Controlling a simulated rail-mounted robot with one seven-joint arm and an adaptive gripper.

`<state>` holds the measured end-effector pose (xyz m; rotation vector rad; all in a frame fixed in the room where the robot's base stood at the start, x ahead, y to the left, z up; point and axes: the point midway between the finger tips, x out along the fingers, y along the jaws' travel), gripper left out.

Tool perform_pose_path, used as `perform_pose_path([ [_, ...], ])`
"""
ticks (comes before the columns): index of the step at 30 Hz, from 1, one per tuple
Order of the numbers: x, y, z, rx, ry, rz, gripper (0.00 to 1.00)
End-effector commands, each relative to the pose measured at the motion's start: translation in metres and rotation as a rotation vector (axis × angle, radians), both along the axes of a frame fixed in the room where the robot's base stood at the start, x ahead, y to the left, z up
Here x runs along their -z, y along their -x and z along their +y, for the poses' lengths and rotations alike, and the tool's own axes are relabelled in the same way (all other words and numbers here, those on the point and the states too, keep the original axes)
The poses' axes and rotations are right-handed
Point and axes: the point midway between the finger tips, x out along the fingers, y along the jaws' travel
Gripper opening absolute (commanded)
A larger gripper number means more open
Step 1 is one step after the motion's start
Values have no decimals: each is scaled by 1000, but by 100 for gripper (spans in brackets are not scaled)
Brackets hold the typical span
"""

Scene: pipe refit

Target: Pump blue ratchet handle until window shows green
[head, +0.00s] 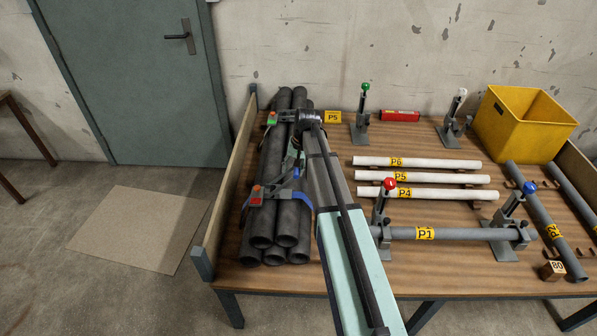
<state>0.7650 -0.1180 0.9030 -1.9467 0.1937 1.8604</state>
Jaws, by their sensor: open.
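A bundle of dark grey pipes (261,226) lies at the left end of the bench, bound by two straps. The near strap carries a ratchet with a blue handle (302,198) on its right side and a small orange-red patch (257,188) at its left. The far strap's ratchet (271,118) shows green and orange-red patches. My gripper (284,117) is over the far part of the bundle, close to the far ratchet and beyond the blue handle. Its jaws are open, with fingertips small and hard to make out. My arm hides the bundle's right side.
White pipes (418,162) labelled P4 to P6 lie mid-bench. Grey pipe P1 (460,233) lies between a red-knobbed clamp (383,205) and a blue-knobbed clamp (510,222). A yellow bin (515,125) stands back right. A wooden side board (232,180) edges the bench's left.

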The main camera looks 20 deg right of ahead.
Motion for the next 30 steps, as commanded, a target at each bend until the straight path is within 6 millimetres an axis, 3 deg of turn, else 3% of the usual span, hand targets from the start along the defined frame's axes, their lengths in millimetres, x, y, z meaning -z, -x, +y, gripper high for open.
perform_pose_path([
  [16, -23, -22, 48, -2, -2, -1, 50],
  [30, -23, -40, 90, -2, -2, -1, 50],
])
